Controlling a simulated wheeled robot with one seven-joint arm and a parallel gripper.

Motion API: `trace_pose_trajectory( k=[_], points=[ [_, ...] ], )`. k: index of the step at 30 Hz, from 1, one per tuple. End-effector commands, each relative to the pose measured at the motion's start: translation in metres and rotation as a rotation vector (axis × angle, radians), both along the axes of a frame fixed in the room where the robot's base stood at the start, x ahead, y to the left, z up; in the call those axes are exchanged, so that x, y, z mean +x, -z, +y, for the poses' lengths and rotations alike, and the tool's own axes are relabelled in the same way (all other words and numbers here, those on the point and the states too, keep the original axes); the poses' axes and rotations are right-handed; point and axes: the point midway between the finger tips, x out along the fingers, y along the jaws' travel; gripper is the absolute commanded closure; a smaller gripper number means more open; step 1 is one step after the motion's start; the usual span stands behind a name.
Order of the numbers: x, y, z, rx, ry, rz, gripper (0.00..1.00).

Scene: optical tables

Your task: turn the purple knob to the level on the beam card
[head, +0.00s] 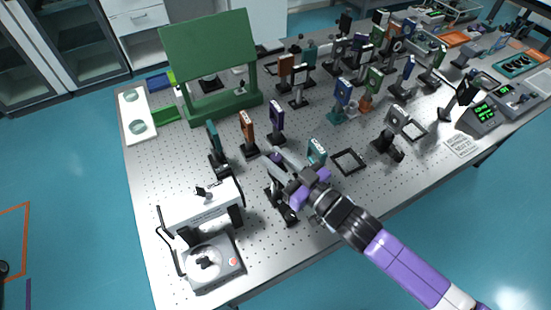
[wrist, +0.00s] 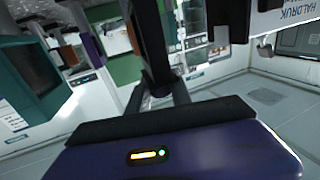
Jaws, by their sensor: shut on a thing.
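My gripper (head: 278,160) reaches in from the lower right over the near middle of the table. In the wrist view its two fingers (wrist: 160,95) close on a dark upright part (wrist: 148,40). The purple knob cannot be made out; the gripper may hide it. A black mount base (head: 287,212) stands below the gripper, its upper part covered by my arm. A purple-framed mount (head: 277,118) stands just behind the gripper. A white card with small print (head: 463,147) lies at the right edge; I cannot tell whether it is the beam card, and its text is unreadable.
A teal mount (head: 214,143) and an orange mount (head: 247,130) stand left of the gripper. A white box (head: 205,208) is at the near left. A green board (head: 210,50) and several mounts fill the back. A meter with green digits (head: 484,115) stands right.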

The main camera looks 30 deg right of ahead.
Motion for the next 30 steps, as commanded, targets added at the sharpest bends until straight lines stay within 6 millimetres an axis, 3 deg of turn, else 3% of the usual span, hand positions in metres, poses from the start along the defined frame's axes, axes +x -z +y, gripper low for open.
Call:
trace_pose_trajectory(
  k=[30],
  points=[
    [-0.0004, 0.0031, -0.0027, 0.003, 0.314, -0.003, 1.0]
  ],
)
